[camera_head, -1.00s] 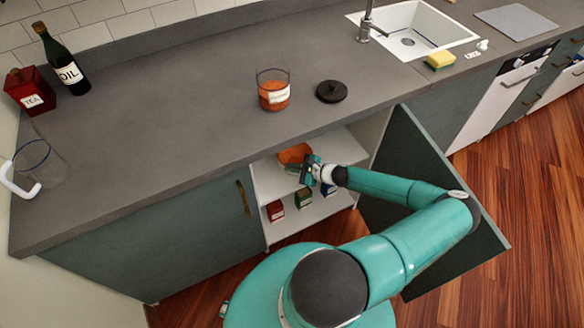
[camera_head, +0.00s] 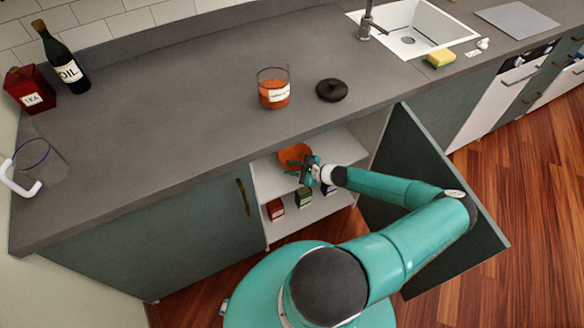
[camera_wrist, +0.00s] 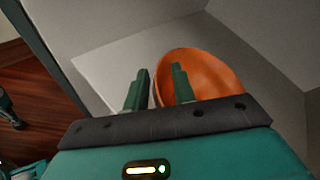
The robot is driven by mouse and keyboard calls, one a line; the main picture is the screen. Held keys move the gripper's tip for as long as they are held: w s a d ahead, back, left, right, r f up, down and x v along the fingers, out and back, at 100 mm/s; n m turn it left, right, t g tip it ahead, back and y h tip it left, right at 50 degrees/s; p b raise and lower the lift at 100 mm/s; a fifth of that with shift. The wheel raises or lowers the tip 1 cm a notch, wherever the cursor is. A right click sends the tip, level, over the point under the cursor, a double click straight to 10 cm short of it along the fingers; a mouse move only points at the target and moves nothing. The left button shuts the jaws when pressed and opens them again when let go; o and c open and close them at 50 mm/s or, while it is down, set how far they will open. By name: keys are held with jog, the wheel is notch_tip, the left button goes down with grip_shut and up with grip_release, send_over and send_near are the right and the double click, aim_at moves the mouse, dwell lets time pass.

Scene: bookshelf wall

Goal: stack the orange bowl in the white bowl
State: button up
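The orange bowl (camera_head: 291,155) is at the upper shelf of the open cabinet, tilted, with its inside turned toward the wrist camera. It fills the upper middle of the wrist view (camera_wrist: 215,75). My gripper (camera_head: 306,171) is at the bowl's near right side. In the wrist view its two fingers (camera_wrist: 159,82) straddle the bowl's left rim, one inside and one outside, with a narrow gap; it looks shut on the wall. The contact point is partly hidden by the fingers. No white bowl can be made out in either view.
The countertop (camera_head: 180,110) overhangs the shelf and holds a glass jar (camera_head: 273,90) and a black lid (camera_head: 332,90). Small boxes (camera_head: 304,197) stand on the shelf below.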

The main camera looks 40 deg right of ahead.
jog(key=shift+r, duration=0.25)
jog(key=v, duration=1.2)
jog(key=shift+r, duration=0.35)
